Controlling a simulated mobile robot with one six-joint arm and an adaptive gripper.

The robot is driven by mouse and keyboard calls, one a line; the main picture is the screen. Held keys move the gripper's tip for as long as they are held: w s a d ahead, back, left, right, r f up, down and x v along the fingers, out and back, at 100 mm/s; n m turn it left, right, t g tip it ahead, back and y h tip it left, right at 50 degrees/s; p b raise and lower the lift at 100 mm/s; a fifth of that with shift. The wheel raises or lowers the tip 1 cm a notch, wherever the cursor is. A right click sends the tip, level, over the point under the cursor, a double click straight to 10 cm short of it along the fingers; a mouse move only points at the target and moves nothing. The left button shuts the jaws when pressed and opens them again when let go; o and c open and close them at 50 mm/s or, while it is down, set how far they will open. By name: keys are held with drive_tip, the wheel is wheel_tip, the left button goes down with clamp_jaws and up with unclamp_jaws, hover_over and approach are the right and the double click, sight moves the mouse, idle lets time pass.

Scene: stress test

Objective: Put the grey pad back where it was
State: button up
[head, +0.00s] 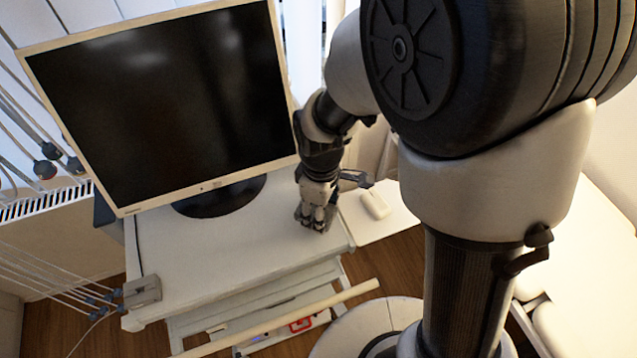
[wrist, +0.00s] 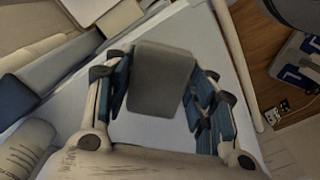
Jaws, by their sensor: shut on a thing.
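The grey pad (wrist: 160,80) is a flat, rounded block between my gripper's two blue-lined fingers in the wrist view. My gripper (wrist: 160,92) is shut on it, with a finger along each side. In the head view, my gripper (head: 315,220) points down over the right part of the white trolley top (head: 230,250). There the pad is mostly hidden by the fingers. I cannot tell whether the pad touches the trolley top or hangs just above it.
A large monitor (head: 165,100) stands on the trolley, left of my gripper. A grey block (head: 142,292) sits at the front left corner. A white side shelf (head: 375,225) holds a small white item (head: 375,203). The trolley top's front middle is clear.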

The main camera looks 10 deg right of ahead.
drive_tip(key=shift+f, duration=0.4)
drive_tip(key=shift+f, duration=0.1)
drive_tip(key=o, duration=0.9)
drive_tip(key=shift+o, duration=0.2)
wheel_tip(320, 180, up, 12)
drive_tip(key=p, duration=0.1)
drive_tip(key=s+d+r+m+t, duration=0.4)
drive_tip(key=s+d+r+m, duration=0.5)
drive_tip(key=s+m, duration=0.3)
drive_tip(key=shift+s+d+r+t, duration=0.3)
drive_tip(key=shift+s+d+r, duration=0.15)
drive_tip(key=shift+r, duration=0.3)
